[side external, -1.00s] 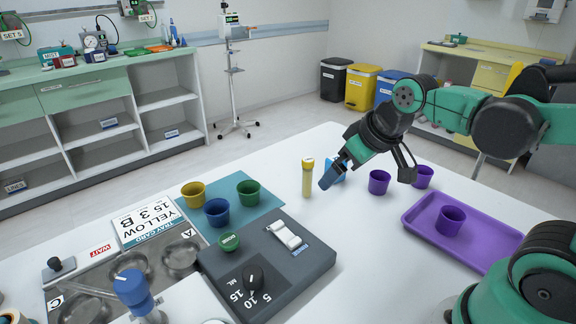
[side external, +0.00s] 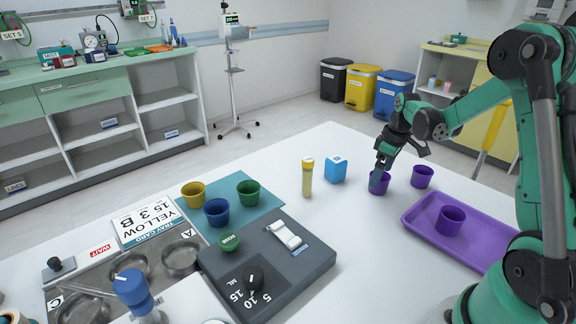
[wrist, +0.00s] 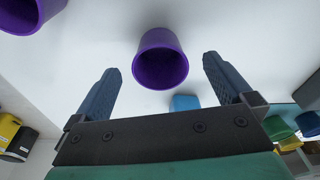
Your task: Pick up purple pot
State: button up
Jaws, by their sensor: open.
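Several purple pots are in view. One purple pot (side external: 383,186) stands on the white table, and my gripper (side external: 376,184) is at it, its fingers partly covering it in the side view. In the wrist view this pot (wrist: 160,60) lies ahead, between the two spread fingers (wrist: 162,80), with its open mouth visible. My gripper is open and empty; I cannot tell if a finger touches the pot. A second purple pot (side external: 422,176) stands just to the right, and a third (side external: 450,220) sits in the purple tray (side external: 418,226).
A blue box (side external: 336,169) and a yellow tube (side external: 307,178) stand left of my gripper. Yellow (side external: 193,194), blue (side external: 217,212) and green (side external: 248,193) pots stand on a teal mat (side external: 270,208). A grey dosing device (side external: 305,272) is nearer the front.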

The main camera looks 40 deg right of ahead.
jog(key=shift+w+f, duration=0.15)
jog(key=shift+f, duration=0.9)
jog(key=c, duration=1.3)
jog(key=shift+r, duration=0.1)
